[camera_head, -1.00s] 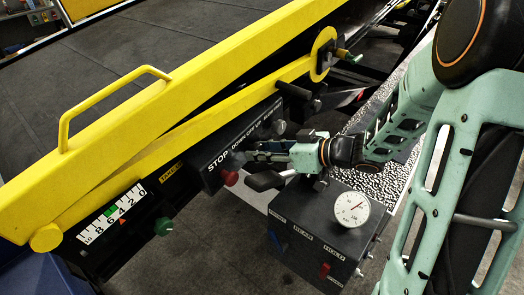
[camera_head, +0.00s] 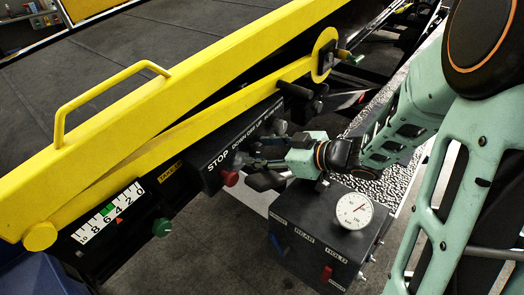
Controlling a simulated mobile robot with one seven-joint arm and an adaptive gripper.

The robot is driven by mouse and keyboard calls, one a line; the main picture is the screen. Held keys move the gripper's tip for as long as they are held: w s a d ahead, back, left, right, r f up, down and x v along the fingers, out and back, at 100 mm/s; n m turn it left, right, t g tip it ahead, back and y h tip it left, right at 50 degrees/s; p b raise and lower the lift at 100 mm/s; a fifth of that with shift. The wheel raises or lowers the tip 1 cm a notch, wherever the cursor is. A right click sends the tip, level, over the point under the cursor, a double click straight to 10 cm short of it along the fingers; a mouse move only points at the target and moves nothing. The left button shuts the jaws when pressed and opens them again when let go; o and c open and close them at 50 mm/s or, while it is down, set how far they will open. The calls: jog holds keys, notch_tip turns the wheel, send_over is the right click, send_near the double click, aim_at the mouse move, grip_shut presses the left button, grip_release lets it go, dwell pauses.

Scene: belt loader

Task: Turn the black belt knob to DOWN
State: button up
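The dark control box (camera_head: 222,165) under the yellow rail carries white lettering, STOP and then DOWN OFF UP. A red button (camera_head: 230,178) sits at its lower left end. My gripper (camera_head: 246,160) is at the front of the box, just right of the red button and below the DOWN OFF UP lettering. Its dark fingers blend with the box, so I cannot tell whether they are open or touch a knob. The black belt knob is not clearly visible; the gripper covers that area. A dark grey knob (camera_head: 280,127) shows farther right on the box.
A green knob (camera_head: 161,227) and a numbered scale (camera_head: 110,213) are at left. The yellow rail (camera_head: 190,85) runs above.

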jog(key=shift+d, duration=0.1)
jog(key=v, duration=1.2)
